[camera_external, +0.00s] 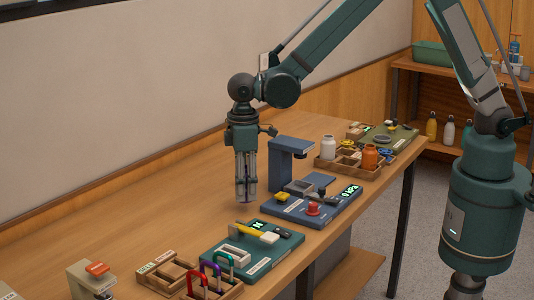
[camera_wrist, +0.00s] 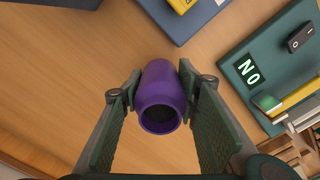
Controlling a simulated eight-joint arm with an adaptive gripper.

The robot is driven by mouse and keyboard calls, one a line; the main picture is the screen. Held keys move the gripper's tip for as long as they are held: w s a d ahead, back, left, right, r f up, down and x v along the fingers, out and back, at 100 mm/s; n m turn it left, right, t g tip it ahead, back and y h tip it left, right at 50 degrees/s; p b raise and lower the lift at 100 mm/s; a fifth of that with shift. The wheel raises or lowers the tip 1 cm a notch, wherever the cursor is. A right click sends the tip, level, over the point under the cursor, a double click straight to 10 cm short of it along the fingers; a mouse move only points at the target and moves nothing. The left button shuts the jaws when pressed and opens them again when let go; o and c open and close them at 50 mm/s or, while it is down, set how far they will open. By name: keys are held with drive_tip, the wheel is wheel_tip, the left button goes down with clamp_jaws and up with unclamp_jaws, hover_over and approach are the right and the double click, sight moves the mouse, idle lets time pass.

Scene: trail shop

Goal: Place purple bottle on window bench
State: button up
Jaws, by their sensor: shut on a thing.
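The purple bottle (camera_wrist: 161,97) shows in the wrist view, its dark open mouth facing the camera. My gripper (camera_wrist: 160,90) is shut on it, one finger on each side. In the outside view my gripper (camera_external: 246,190) points straight down over the wooden bench (camera_external: 150,215), left of the blue device. The bottle is mostly hidden by the fingers there. I cannot tell whether its base touches the bench top. No label shows which surface is the window bench.
The blue device (camera_external: 288,165) with its base plate stands close to the right of my gripper. A teal board (camera_external: 252,248) and a wooden rack with coloured clips (camera_external: 205,285) lie nearer the front. A wooden tray (camera_external: 340,168) holds bottles. The bench's left rear stretch is clear.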

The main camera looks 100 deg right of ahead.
drive_tip(key=w+a+r+p, duration=0.2)
drive_tip(key=w+a+r, duration=0.1)
drive_tip(key=w+a, duration=0.8)
drive_tip(key=w+a+r+p, duration=0.2)
drive_tip(key=w+a+r, duration=0.2)
drive_tip(key=w+a, duration=0.8)
drive_tip(key=w, duration=1)
drive_tip(key=shift+a+r+p, duration=0.15)
drive_tip(key=shift+p, duration=0.15)
drive_tip(key=shift+f, duration=3.15)
drive_tip(key=shift+f, duration=1.85)
drive_tip(key=shift+f, duration=0.2)
drive_tip(key=o, duration=1)
